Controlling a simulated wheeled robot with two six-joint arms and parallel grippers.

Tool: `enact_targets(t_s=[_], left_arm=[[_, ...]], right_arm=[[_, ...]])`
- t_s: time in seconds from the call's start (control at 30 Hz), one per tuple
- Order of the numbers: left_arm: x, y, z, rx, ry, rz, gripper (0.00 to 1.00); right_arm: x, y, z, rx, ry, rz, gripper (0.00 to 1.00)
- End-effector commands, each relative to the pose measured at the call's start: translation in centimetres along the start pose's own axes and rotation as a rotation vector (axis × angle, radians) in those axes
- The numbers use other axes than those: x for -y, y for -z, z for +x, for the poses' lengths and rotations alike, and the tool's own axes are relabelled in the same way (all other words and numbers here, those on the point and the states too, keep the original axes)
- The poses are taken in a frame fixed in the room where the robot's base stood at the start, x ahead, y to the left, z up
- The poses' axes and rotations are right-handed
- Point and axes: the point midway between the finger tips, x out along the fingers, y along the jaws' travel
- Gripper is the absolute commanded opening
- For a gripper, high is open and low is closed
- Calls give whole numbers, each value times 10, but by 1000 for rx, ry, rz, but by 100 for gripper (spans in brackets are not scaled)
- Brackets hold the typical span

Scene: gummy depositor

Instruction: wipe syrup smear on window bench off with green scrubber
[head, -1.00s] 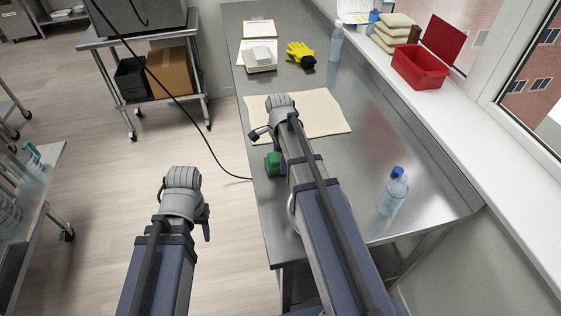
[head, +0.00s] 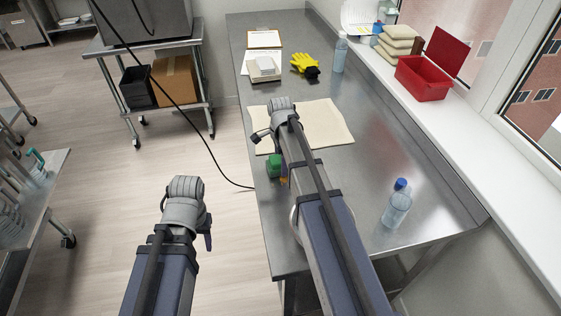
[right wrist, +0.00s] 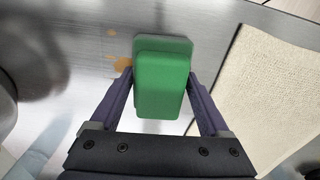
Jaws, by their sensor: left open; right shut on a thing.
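The green scrubber (head: 274,167) is gripped between the fingers of my right gripper (right wrist: 160,80). In the right wrist view the scrubber (right wrist: 162,85) is over the steel bench; I cannot tell whether it touches. The orange-brown syrup smear (right wrist: 121,65) shows just left of the scrubber, with a small spot above it; any part under the scrubber is hidden. In the head view a bit of the smear (head: 284,181) shows beside the scrubber. My left gripper (head: 208,241) is open, mostly hidden by its wrist, and off the bench to the left.
A cream cloth (head: 322,125) lies just beyond the scrubber. A blue-capped bottle (head: 397,207) stands at the right. Yellow gloves (head: 304,65), a clipboard (head: 264,38) and another bottle (head: 340,53) are farther back. A red box (head: 424,80) sits on the sill. A black cable hangs left of the bench.

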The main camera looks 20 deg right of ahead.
Motion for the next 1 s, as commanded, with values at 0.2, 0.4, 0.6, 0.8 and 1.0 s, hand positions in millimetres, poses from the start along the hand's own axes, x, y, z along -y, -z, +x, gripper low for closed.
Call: enact_targets(t_s=[0.2,0.4,0.6,0.8,1.0], left_arm=[[0,0,-1,0,0,0,50],[0,0,-1,0,0,0,50],[0,0,-1,0,0,0,50],[0,0,0,0,0,0,50],[0,0,1,0,0,0,50]], right_arm=[[-22,-2,-1,0,-4,0,0],[-34,-3,-2,0,-3,0,0],[-35,-3,-1,0,-3,0,0],[-47,-4,0,0,-2,0,0],[-64,-5,1,0,-3,0,0]])
